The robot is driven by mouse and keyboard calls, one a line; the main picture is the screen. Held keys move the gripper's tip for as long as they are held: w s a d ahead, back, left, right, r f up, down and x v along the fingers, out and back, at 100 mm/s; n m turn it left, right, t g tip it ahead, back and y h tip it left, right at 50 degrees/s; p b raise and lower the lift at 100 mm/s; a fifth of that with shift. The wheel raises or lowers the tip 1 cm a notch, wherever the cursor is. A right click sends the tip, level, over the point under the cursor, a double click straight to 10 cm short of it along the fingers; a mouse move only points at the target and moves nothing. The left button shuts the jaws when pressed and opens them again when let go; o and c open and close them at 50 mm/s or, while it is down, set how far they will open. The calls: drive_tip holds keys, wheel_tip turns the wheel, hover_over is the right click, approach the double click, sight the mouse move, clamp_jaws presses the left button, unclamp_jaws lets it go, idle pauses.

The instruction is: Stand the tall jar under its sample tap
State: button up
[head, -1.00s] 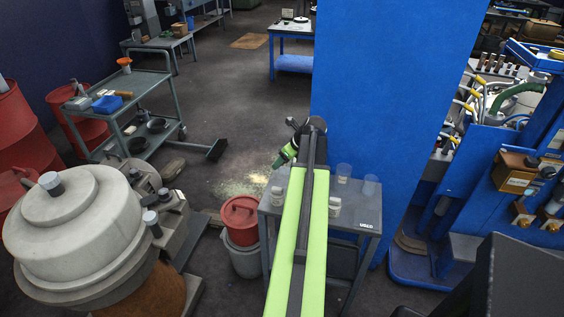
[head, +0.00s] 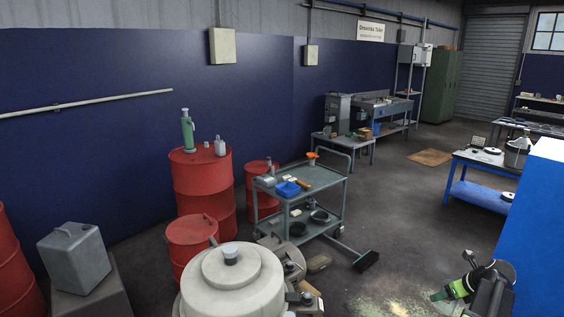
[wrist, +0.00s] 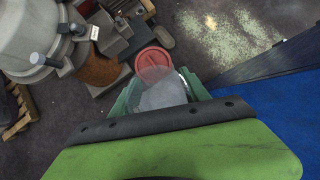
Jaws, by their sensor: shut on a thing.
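My gripper (wrist: 161,100) has its green fingers closed on both sides of a clear, see-through jar (wrist: 160,92) in the wrist view. I look along the jar from behind, so its height and tilt are hard to judge. In the head view my gripper (head: 442,295) is at the lower right, above the floor; the jar cannot be made out there. No sample tap is in view now.
The large pale vessel (head: 232,282) stands at lower left, near red drums (head: 203,190). A blue panel (head: 540,215) is close on the right.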

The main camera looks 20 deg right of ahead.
drive_tip(key=shift+r, duration=0.65)
wheel_tip(320, 180, down, 8)
drive_tip(key=b, duration=0.7)
drive_tip(key=shift+r, duration=0.25)
drive_tip(key=shift+r, duration=0.1)
